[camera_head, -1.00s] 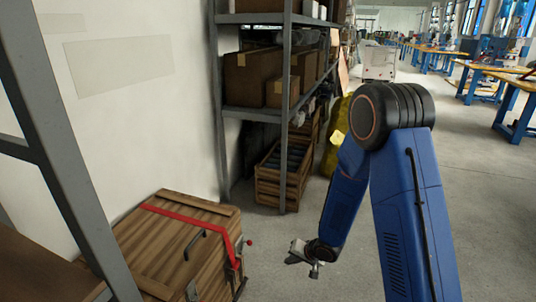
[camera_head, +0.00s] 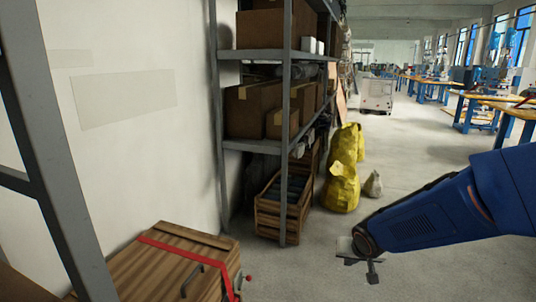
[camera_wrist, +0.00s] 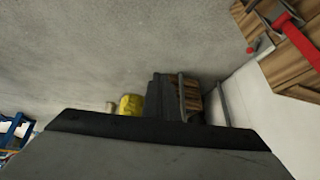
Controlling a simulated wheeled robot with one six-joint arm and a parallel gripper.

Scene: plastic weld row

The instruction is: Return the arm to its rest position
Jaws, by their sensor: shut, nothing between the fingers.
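My gripper (camera_head: 372,268) is at the lower right of the head view, at the end of my blue arm, which comes in from the right edge. It is above the grey floor, apart from the shelf and the crates. The gripper is shut and holds nothing. In the wrist view a dark grey part of my own body fills the lower middle, and the fingers are hard to make out.
A wooden chest (camera_head: 172,262) with a red strap stands at the lower left. A metal shelf (camera_head: 285,145) with boxes stands behind it, with a wooden crate (camera_head: 268,222) at its foot. Yellow sacks (camera_head: 341,187) lie beyond. Blue workbenches (camera_head: 428,90) line the right.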

